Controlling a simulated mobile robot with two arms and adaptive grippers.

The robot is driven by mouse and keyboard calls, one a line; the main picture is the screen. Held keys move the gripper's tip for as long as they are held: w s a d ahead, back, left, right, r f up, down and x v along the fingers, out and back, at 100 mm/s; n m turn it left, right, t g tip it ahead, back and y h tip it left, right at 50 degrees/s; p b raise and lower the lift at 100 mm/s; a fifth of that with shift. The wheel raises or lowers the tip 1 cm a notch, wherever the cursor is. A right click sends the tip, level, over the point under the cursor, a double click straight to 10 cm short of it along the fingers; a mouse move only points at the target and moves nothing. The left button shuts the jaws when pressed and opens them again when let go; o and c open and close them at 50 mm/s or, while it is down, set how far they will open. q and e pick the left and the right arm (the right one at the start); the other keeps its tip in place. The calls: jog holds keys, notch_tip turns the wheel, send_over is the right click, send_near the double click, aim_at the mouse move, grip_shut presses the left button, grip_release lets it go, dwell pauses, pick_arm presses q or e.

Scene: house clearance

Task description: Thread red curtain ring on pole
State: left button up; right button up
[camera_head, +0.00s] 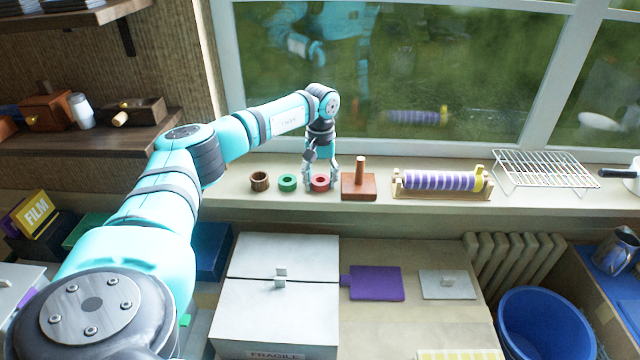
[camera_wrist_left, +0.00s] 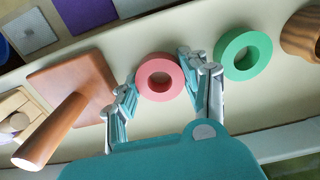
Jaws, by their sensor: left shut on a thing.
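The red curtain ring (camera_head: 320,183) lies on the window sill, between the fingers of my left gripper (camera_head: 321,180). In the left wrist view the red ring (camera_wrist_left: 160,68) sits flat between the fingertips of the left gripper (camera_wrist_left: 160,82), which is shut on it. The pole (camera_head: 360,168) is a short wooden peg upright on a brown square base (camera_head: 358,190), just right of the gripper. In the left wrist view the pole (camera_wrist_left: 52,130) and base (camera_wrist_left: 75,85) show at left. My right gripper is not in view.
A green ring (camera_head: 287,183) and a brown wooden ring (camera_head: 260,181) lie left of the gripper on the sill (camera_head: 230,190). A purple-striped roll on a stand (camera_head: 440,181) and a wire rack (camera_head: 545,170) are farther right. The window (camera_head: 400,90) stands behind.

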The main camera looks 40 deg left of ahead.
pick_arm(q)
jog(key=shift+r+p, duration=2.05)
jog(key=shift+r, duration=0.9)
jog(key=o, duration=0.5)
jog(key=shift+f, duration=0.1)
jog(key=c, duration=0.5)
